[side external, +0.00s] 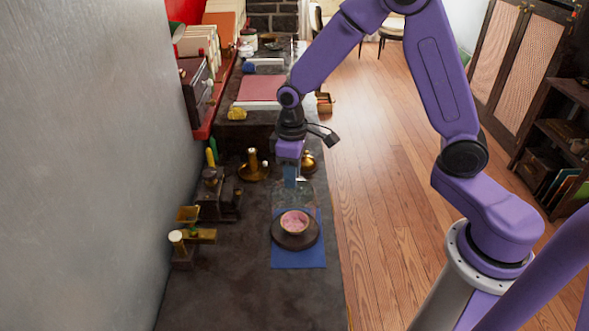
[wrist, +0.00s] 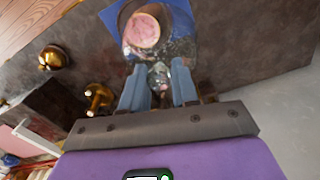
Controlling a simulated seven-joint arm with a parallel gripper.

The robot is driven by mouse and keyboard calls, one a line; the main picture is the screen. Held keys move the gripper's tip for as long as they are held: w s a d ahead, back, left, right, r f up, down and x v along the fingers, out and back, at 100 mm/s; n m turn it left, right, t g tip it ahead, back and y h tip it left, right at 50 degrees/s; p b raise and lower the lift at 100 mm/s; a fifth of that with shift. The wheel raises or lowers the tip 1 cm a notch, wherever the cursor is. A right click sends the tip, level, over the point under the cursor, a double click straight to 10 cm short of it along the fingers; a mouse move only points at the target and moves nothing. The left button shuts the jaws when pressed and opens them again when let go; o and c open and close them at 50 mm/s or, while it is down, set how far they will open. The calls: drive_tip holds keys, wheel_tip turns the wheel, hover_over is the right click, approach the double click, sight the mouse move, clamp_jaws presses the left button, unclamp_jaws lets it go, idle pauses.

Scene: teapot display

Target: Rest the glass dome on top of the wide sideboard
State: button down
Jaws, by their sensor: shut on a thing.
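The clear glass dome (side external: 293,194) is faint in the side view, just above a dark round stand with a pink-filled bowl (side external: 294,222). In the wrist view the dome (wrist: 178,45) is below my fingers, with the bowl (wrist: 142,31) visible through or beside it. My gripper (side external: 290,183) points down and is shut on the dome's knob; the wrist view shows the knob between the fingers (wrist: 158,88). Whether the dome touches the stand is unclear. The long dark-topped surface (side external: 235,292) under these things appears to be the wide sideboard.
A blue mat (side external: 300,258) lies under the stand. A brass candlestick-like piece (side external: 252,168), a round brass object (side external: 308,162) and brass scales (side external: 194,228) stand nearby. A grey wall borders the left. The front of the dark top is clear.

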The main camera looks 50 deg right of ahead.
drive_tip(key=s+a+n, duration=0.9)
drive_tip(key=s+n, duration=0.3)
drive_tip(key=n, duration=0.1)
wheel_tip(320, 180, down, 9)
drive_tip(key=shift+s, duration=0.15)
idle(0.4)
drive_tip(key=shift+f, duration=0.65)
idle(0.7)
drive_tip(key=shift+c, duration=1.4)
unclamp_jaws()
drive_tip(key=shift+r, duration=0.1)
wheel_tip(320, 180, up, 6)
drive_tip(key=shift+f, duration=0.15)
